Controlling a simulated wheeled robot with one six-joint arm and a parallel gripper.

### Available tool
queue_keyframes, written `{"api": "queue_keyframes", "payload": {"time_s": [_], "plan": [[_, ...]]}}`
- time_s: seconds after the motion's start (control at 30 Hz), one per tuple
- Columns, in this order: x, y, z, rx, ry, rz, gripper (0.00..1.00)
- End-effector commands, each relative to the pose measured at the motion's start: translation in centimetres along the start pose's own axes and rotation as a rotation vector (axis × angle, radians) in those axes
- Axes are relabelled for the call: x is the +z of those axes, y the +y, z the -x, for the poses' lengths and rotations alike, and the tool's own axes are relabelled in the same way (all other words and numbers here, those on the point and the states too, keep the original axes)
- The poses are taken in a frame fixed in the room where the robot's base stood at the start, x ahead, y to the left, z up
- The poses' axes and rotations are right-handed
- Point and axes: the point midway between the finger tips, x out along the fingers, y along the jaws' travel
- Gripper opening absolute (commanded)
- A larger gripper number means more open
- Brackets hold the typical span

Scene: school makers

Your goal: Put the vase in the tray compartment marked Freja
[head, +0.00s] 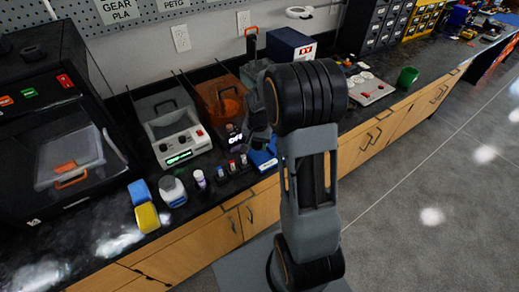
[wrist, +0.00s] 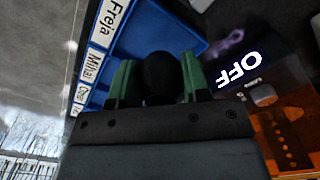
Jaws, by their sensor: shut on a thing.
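My gripper (wrist: 154,82) has green fingers, shut on a dark rounded thing, which I take to be the vase (wrist: 161,72). Only its black outline shows; the gripper body hides its lower part. Behind it in the wrist view is the blue tray (wrist: 174,36), with white name labels along its left edge. The Freja label (wrist: 108,20) is at the top, above Mihai. The vase appears over the tray, to the lower right of the Freja label; its height above the tray is unclear. In the head view my gripper (head: 258,143) is near the blue tray (head: 262,159), which my arm partly hides.
An orange-windowed machine with an OFF display (wrist: 238,69) stands right beside the tray. In the head view, small bottles (head: 221,174) stand left of the tray, near the counter's front edge. A grey machine (head: 174,128) and a green cup (head: 407,77) are also on the counter.

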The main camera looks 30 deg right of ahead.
Motion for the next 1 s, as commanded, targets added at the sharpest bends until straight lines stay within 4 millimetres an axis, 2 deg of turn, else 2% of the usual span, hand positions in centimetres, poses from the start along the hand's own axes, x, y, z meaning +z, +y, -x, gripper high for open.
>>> {"api": "queue_keyframes", "payload": {"time_s": [0.23, 0.47, 0.87, 0.9, 1.0], "plan": [[-0.8, 0.6, -1.1, 0.001, -0.002, -0.004, 0.21], [-0.9, 0.6, -4.0, 0.001, -0.002, -0.001, 0.21], [-0.9, 0.6, -4.6, 0.000, 0.000, -0.002, 0.21], [-0.9, 0.5, -4.5, 0.000, 0.000, -0.002, 0.46], [-0.9, 0.6, -4.5, 0.000, 0.000, -0.002, 0.53]]}}
